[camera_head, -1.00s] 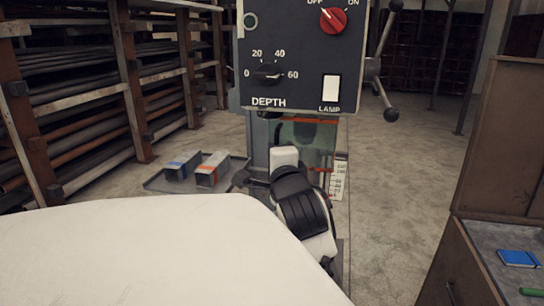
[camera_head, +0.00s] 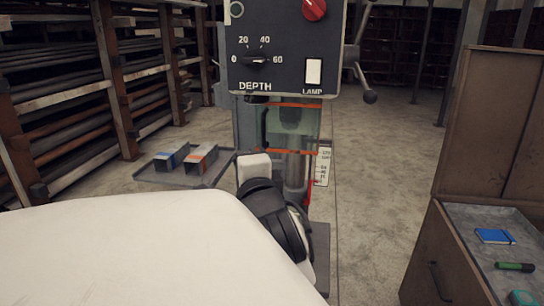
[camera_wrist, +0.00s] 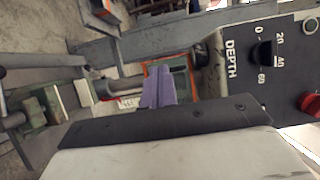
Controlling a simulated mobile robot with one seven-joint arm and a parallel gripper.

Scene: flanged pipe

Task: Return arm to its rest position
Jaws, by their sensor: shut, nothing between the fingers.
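My gripper (camera_wrist: 158,88) shows in the wrist view as pale purple fingers pressed together beyond a dark plate, with nothing between them. In the head view, my white and black arm reaches forward in front of the drill press, and I cannot make out the fingers there. The drill press has a dark control panel (camera_head: 287,75) with a depth dial, a lamp switch and a red knob. The panel also shows turned on its side at the right of the wrist view (camera_wrist: 270,75). The fingers appear clear of the panel.
A clear guard with orange edges (camera_head: 292,128) hangs below the panel. A lever with a ball end (camera_head: 369,96) sticks out at its right. A tray (camera_head: 214,172) with metal tube pieces lies to the left. A brown cabinet (camera_head: 425,270) stands right. Open floor (camera_head: 375,190) lies between.

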